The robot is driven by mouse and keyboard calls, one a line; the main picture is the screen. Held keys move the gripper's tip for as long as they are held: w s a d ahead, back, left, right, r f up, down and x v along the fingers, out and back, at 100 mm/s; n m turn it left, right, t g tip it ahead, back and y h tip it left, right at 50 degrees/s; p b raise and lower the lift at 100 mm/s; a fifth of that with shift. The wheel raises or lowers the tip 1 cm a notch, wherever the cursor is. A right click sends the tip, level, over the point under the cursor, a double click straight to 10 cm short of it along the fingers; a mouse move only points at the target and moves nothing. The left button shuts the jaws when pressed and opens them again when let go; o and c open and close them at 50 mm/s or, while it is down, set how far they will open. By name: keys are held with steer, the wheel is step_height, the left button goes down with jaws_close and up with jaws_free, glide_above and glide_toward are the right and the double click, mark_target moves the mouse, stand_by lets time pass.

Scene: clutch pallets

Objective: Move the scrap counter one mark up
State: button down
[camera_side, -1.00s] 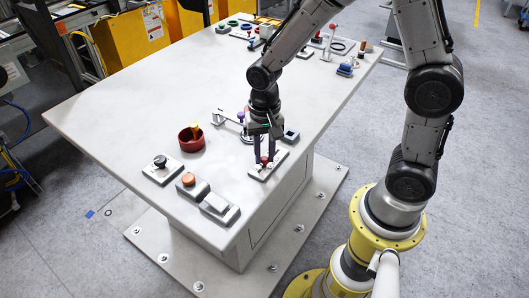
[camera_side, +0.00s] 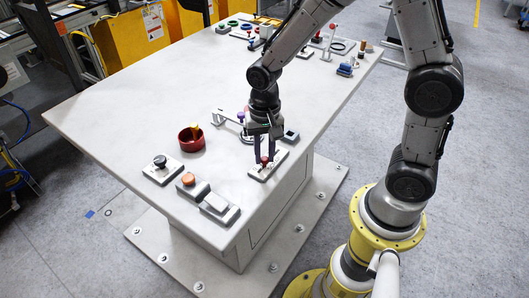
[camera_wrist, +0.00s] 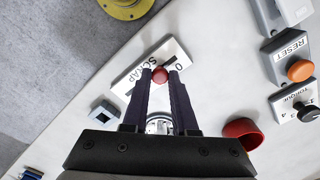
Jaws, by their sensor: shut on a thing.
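The scrap counter is a pale plate (camera_wrist: 127,82) marked "SCRAP" and "0", with a red knob (camera_wrist: 160,75) on it. In the side view the plate (camera_side: 262,173) lies near the table's front edge, with the red knob (camera_side: 265,160) between my fingertips. My gripper (camera_wrist: 160,79) comes down over the plate and is shut on the red knob, one dark finger on each side. It also shows in the side view (camera_side: 265,158). The fingers hide part of the plate, and any other marks on it cannot be read.
A RESET block with an orange button (camera_wrist: 300,70) and a TORQUE dial (camera_wrist: 307,113) stand to the right in the wrist view. A red bowl (camera_wrist: 243,133) and a grey square block (camera_wrist: 103,111) are nearby. The table's middle (camera_side: 150,110) is clear.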

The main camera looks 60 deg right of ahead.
steer(key=shift+d, duration=1.15)
steer(key=c, duration=0.7)
jaws_free()
step_height(320, 180, up, 14)
